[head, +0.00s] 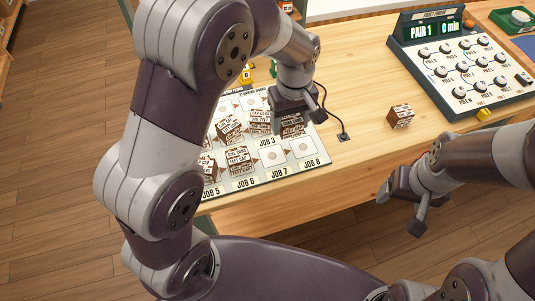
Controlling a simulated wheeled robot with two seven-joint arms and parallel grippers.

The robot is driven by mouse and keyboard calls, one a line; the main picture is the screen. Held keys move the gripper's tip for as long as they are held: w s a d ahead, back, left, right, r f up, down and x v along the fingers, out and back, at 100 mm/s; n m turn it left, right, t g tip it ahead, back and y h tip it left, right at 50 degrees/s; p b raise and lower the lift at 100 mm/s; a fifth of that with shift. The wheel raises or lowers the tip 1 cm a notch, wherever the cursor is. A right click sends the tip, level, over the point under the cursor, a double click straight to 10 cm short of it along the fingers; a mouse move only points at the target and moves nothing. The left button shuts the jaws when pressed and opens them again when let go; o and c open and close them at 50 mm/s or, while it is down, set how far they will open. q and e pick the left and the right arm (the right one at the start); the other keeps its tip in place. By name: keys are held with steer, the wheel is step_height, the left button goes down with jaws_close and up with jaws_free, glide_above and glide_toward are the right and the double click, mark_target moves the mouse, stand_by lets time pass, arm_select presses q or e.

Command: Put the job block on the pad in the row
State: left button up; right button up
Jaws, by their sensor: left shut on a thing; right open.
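My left gripper (298,118) is over the board's far right part, shut on a brown-and-white printed block (292,131). The block is partly hidden by the fingers, and I cannot tell whether it touches the board. The row board (245,186) has pads labelled JOB 3 and JOB 5 to JOB 8. Similar blocks stand on several pads, such as one (238,157) above JOB 6. The JOB 7 pad (275,157) and JOB 8 pad (304,147) are bare. My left arm hides the board's left part. My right gripper (403,207) is open and empty off the table's front edge.
Another printed block (400,116) lies alone on the wooden table (357,170). A green panel (465,70) with dials and a lit display reading PAIR 1 and 0 min stands at right. A cable ends at a small black plate (343,137) right of the board.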

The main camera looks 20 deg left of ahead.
arm_select(q)
glide_above(273, 156)
step_height(273, 156, down, 3)
steer(key=shift+s+a+r, duration=0.1)
steer(key=shift+a+r, duration=0.05)
steer(key=shift+r, duration=0.05)
step_height(273, 156, down, 4)
steer(key=shift+b, duration=0.3)
steer(key=shift+f, duration=0.1)
steer(key=o, duration=1.1)
step_height(273, 156, up, 11)
steer(key=p, duration=0.2)
steer(key=s+a+f+m, duration=0.1)
steer(key=s+a+m, duration=0.1)
steer(key=s+a+f+m+t, duration=0.1)
steer(key=s+a+m, duration=0.1)
steer(key=s, duration=0.1)
steer(key=s+a+f+m, duration=0.2)
steer(key=s+a+m, duration=0.1)
steer(key=shift+s, duration=0.2)
